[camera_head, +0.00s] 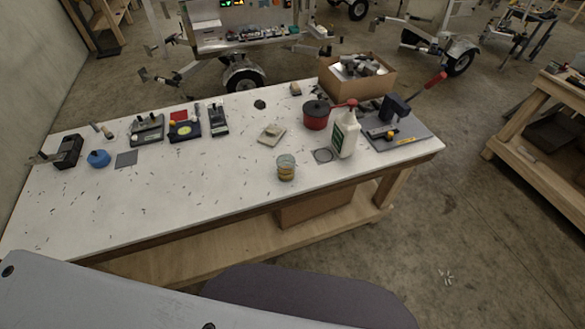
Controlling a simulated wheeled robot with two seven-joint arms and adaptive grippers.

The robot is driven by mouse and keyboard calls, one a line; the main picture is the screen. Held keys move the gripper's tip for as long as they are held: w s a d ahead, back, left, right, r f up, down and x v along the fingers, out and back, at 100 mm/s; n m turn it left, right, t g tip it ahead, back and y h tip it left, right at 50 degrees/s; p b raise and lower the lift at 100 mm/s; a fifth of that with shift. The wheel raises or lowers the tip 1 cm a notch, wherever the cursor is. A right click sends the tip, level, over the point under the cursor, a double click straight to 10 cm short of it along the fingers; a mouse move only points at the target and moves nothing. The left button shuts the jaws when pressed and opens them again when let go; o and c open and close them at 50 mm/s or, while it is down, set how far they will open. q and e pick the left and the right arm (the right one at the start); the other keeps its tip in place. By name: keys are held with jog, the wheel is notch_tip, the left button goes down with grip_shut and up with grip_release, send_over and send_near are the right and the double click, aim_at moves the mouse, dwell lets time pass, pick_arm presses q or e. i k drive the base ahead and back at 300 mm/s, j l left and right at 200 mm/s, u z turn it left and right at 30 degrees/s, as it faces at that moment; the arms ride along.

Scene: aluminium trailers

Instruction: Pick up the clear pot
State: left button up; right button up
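The clear pot (286,168) is a small see-through container with a yellowish-brown content in its lower part. It stands upright near the front edge of the white workbench (180,195), right of the bench's middle. Nothing covers it from this view. Neither of my grippers shows in the head view.
A cardboard box (345,88) sits at the back. The bench left of the pot is mostly clear.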

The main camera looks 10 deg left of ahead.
aim_at(286, 163)
jog(key=i+l+u, duration=0.1)
jog(key=l+u, duration=0.15)
jog(key=l, duration=0.85)
jog(key=l+u, duration=0.25)
jog(key=l, duration=0.85)
